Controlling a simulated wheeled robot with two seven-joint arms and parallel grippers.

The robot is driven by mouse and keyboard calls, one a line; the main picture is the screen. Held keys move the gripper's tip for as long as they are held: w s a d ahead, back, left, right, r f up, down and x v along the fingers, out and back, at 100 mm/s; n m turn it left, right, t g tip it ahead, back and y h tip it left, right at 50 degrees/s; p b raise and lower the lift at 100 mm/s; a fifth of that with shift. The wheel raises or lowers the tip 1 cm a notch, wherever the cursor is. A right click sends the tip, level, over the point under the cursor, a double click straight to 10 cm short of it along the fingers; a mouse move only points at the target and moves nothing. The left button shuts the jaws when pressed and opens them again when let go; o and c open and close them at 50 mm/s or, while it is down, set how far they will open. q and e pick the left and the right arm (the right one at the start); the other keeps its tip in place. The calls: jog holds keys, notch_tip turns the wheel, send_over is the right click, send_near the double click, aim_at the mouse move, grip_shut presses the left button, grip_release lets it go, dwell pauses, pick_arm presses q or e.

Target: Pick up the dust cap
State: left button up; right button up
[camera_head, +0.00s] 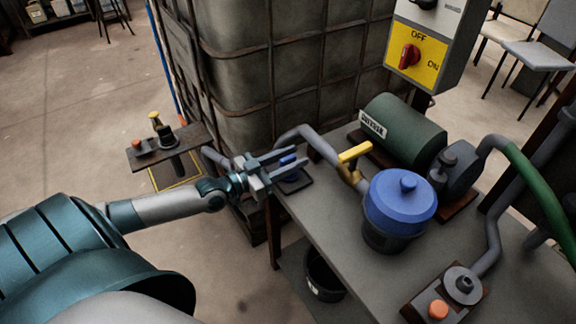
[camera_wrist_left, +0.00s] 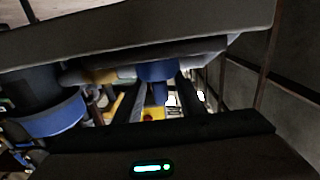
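The dust cap, which I take to be the small blue piece (camera_head: 288,160), is on a small dark pad (camera_head: 296,181) at the table's left corner. My left gripper (camera_head: 297,158) is open, with its two grey fingers reaching to either side of the blue piece. My right gripper is not in view.
Beside the cap run a grey pipe (camera_head: 320,146) and a yellow-handled valve (camera_head: 354,154). A blue-lidded pot (camera_head: 400,202) and a green motor (camera_head: 404,130) stand further right. A caged tank (camera_head: 240,85) rises behind. The table's front middle (camera_head: 335,225) is clear.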

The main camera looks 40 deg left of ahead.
pick_arm(q)
jog(key=shift+x, duration=1)
jog(key=shift+w+d, duration=0.1)
jog(key=shift+w, duration=0.3)
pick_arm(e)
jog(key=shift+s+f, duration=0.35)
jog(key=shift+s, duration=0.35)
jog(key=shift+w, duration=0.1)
pick_arm(q)
jog(key=shift+c, duration=0.2)
grip_shut()
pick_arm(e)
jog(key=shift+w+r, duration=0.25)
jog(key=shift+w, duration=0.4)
